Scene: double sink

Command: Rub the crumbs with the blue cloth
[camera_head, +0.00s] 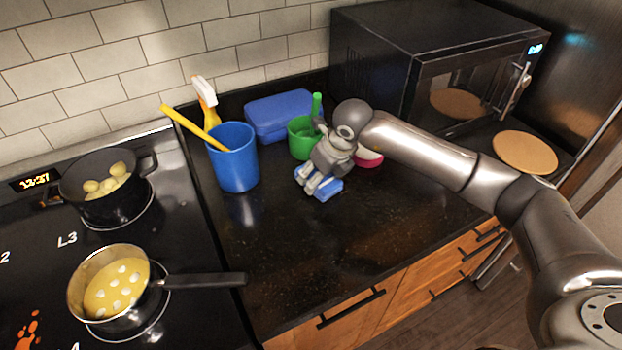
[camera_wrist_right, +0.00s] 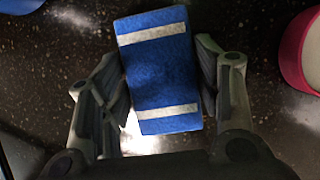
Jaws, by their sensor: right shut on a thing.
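The blue cloth (camera_head: 329,190), with two white stripes, is on or just above the dark counter. My right gripper (camera_head: 317,181) comes from the right and is shut on the cloth, its fingers at the cloth's two sides. The cloth fills the middle of the right wrist view (camera_wrist_right: 160,80). Small pale specks (camera_head: 290,243) lie scattered on the dark counter in front of the cloth. I cannot tell which are crumbs and which are the counter's own pattern. The counter under the cloth is hidden. My left gripper is not in view.
A blue cup (camera_head: 235,160) stands left, a green cup (camera_head: 301,140) and a pink-rimmed bowl (camera_head: 369,160) close behind the gripper. A blue box (camera_head: 281,113) and microwave (camera_head: 430,60) stand behind. Pots sit on the stove at left. The front counter is clear.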

